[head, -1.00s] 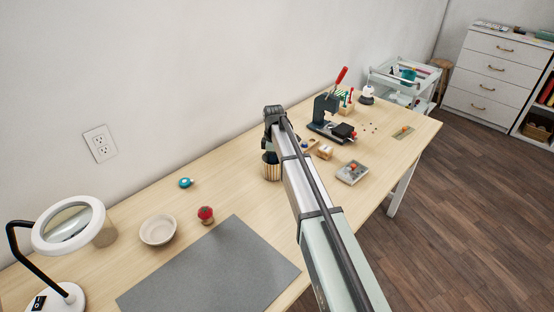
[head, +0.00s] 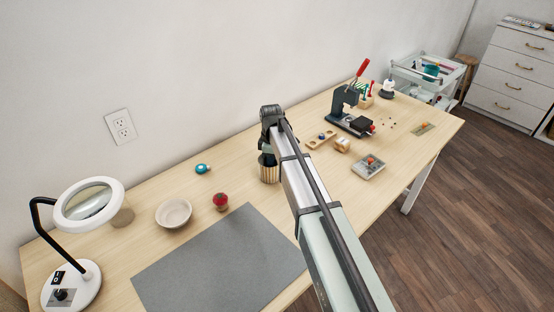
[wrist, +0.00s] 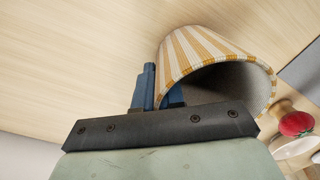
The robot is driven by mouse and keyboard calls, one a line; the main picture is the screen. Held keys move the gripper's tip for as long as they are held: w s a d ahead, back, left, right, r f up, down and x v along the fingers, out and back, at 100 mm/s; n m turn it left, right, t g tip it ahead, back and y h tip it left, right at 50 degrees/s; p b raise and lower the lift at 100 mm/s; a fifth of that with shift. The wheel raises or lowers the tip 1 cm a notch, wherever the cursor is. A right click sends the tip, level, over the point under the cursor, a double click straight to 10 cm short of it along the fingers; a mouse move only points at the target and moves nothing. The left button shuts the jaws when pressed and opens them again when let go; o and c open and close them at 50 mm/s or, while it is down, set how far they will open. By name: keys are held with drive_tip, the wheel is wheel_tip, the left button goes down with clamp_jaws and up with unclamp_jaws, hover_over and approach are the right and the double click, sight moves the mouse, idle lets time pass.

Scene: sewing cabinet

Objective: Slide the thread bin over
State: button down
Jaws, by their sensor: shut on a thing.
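The thread bin, a cup with cream and tan stripes (head: 270,174), stands on the wooden table (head: 180,255) behind the far corner of the grey mat, partly hidden by my arm. In the wrist view its striped wall (wrist: 205,50) is close up, with the open mouth facing the camera. My gripper (wrist: 162,92) is shut on the bin's wall at the rim, with one blue finger outside and the other partly visible inside the mouth. In the head view my gripper (head: 267,155) is at the bin's top. The bin's contents cannot be seen.
A red pincushion (head: 220,200), a white bowl (head: 173,212) and a teal tape measure (head: 202,168) are left of the bin. A grey mat (head: 225,265) lies in front.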

sight(254, 180)
drive_tip(key=shift+s+a, duration=2.85)
drive_tip(key=shift+a, duration=0.05)
drive_tip(key=c, duration=1.2)
unclamp_jaws()
drive_tip(key=shift+o, duration=0.2)
drive_tip(key=shift+r, duration=0.1)
wheel_tip(254, 180, up, 14)
drive_tip(key=shift+w+f, duration=0.2)
drive_tip(key=shift+w, duration=0.1)
